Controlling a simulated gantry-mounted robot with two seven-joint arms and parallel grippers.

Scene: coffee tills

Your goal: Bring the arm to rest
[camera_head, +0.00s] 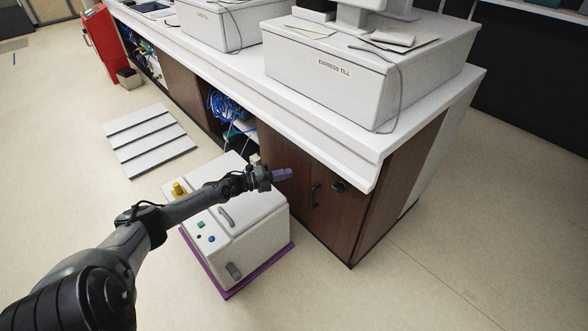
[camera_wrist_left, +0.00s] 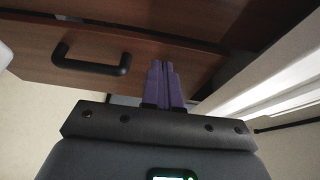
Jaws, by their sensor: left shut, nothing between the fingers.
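My left arm (camera_head: 130,245) reaches from the lower left across a white box-shaped machine. My left gripper (camera_head: 290,174) has purple fingers and points at the brown cabinet front. In the left wrist view the gripper (camera_wrist_left: 165,68) shows its two fingers together, with nothing between them. It is close to the cabinet, but I cannot tell whether it touches the wood. My right gripper is in neither view.
The white machine (camera_head: 255,231) stands on a purple base below my arm. The brown cabinet (camera_head: 318,222) has dark handles, which also show in the left wrist view (camera_wrist_left: 92,66). A white counter (camera_head: 320,130) overhangs it. Blue cables (camera_head: 226,107) fill an open bay. A slatted white panel (camera_head: 150,140) lies on the floor.

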